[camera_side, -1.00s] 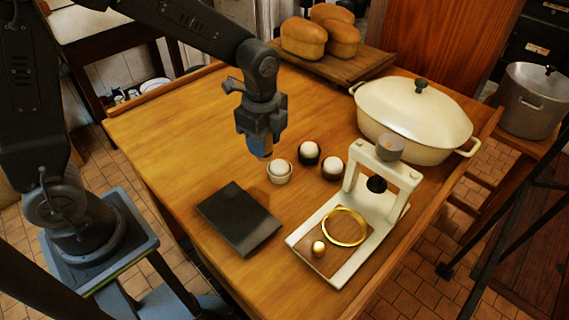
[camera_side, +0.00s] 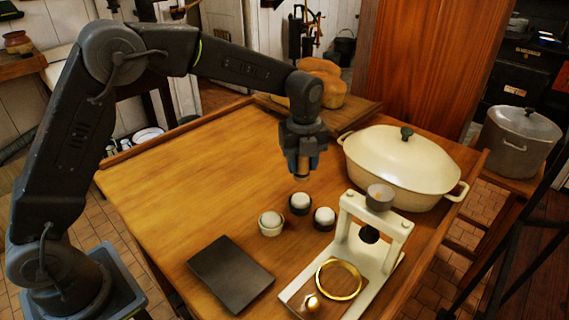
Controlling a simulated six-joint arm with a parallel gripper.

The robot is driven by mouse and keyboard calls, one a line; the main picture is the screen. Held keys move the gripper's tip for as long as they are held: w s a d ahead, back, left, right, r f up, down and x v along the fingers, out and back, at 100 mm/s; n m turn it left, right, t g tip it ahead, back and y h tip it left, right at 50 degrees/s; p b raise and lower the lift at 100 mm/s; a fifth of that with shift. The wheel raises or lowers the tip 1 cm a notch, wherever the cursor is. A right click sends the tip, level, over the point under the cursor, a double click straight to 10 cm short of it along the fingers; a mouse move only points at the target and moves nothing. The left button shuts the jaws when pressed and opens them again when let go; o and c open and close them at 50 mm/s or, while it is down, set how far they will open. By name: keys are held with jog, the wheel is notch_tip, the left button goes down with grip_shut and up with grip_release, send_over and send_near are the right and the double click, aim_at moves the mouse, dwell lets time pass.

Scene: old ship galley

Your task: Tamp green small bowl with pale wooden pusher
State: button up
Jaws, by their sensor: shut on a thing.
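My gripper (camera_side: 303,158) points straight down and is shut on the pale wooden pusher (camera_side: 302,177), whose lower end shows below the fingers. The pusher is above the back dark small bowl (camera_side: 300,209), apart from its white filling. A second dark small bowl (camera_side: 324,225) is to the right, also with a rounded white filling. A paler small bowl (camera_side: 271,230) is at the front left, with white filling too. The bowls look pale or near black here, and I cannot tell which one is green. The fingers hide the pusher's upper part.
A cream press (camera_side: 352,237) with a gold ring (camera_side: 339,280) stands at front right. A dark slab (camera_side: 230,272) lies at front left. A lidded cream pot (camera_side: 403,163) is behind right. Loaves (camera_side: 327,83) sit on a board at the back. The table's left side is clear.

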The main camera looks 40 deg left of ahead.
aim_at(302, 179)
jog(key=shift+f, duration=2.6)
jog(key=shift+f, duration=1.1)
jog(key=shift+r, duration=0.1)
dwell(0.4)
jog(key=shift+r, duration=3.5)
